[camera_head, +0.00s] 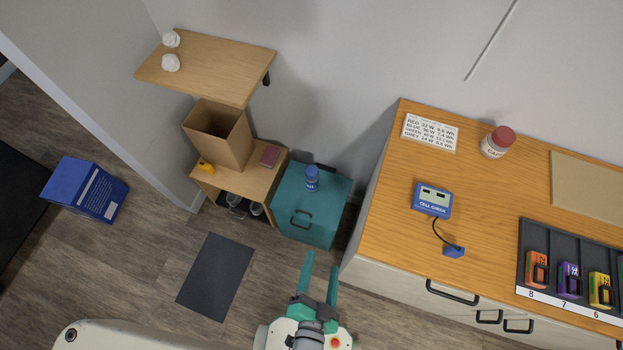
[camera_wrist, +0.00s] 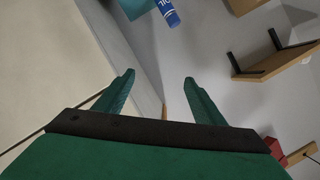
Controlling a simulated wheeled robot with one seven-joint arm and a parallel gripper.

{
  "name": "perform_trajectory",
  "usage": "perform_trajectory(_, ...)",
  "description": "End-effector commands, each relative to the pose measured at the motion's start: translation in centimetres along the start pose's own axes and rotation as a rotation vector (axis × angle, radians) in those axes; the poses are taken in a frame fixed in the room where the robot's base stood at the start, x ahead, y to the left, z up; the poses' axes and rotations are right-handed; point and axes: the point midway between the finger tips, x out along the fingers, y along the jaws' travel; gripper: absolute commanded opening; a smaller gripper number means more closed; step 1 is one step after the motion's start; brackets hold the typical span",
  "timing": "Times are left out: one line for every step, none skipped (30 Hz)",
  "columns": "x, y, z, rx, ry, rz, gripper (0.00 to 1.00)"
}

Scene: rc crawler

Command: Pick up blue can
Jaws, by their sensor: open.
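A small blue can (camera_head: 312,178) stands upright on top of the teal cabinet (camera_head: 306,222) in the head view. The can also shows at the top of the wrist view (camera_wrist: 169,14), partly cut off by the frame edge, with white lettering on its side. My gripper (camera_head: 321,262) is open and empty, with its two green fingers pointing toward the teal cabinet. It is apart from the can. The fingers also show in the wrist view (camera_wrist: 159,76), spread with nothing between them.
A wooden worktop (camera_head: 390,220) on drawers stands right of the cabinet. Left of the cabinet is a low wooden stand (camera_head: 262,184) with an open cardboard box (camera_head: 220,133). A wooden shelf (camera_head: 207,68) hangs above. A dark mat (camera_head: 215,277) lies on the floor.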

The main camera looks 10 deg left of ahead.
Motion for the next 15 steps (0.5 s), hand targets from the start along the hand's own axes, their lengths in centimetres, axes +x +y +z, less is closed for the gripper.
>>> perform_trajectory(1.9,0.8,1.2,0.125,-0.011,0.008,0.64)
perform_trajectory(2.9,1.2,2.0,0.205,-0.020,0.014,0.64)
perform_trajectory(4.2,1.8,2.9,0.309,-0.031,0.021,0.64)
perform_trajectory(5.2,2.1,3.6,0.389,-0.041,0.027,0.64)
perform_trajectory(6.3,2.4,4.3,0.467,-0.049,0.032,0.64)
perform_trajectory(7.7,2.8,5.2,0.572,-0.063,0.040,0.64)
perform_trajectory(8.7,3.0,5.8,0.651,-0.072,0.045,0.64)
perform_trajectory(9.8,3.2,6.4,0.728,-0.082,0.050,0.64)
perform_trajectory(11.2,3.5,7.2,0.832,-0.095,0.057,0.64)
perform_trajectory(12.3,3.6,7.7,0.910,-0.105,0.063,0.64)
perform_trajectory(13.5,3.6,8.1,0.988,-0.114,0.068,0.64)
perform_trajectory(14.9,3.7,8.8,1.091,-0.129,0.076,0.64)
perform_trajectory(16.1,3.7,9.1,1.168,-0.139,0.081,0.64)
perform_trajectory(17.2,3.6,9.6,1.245,-0.151,0.087,0.64)
perform_trajectory(18.7,3.5,10.0,1.348,-0.166,0.095,0.64)
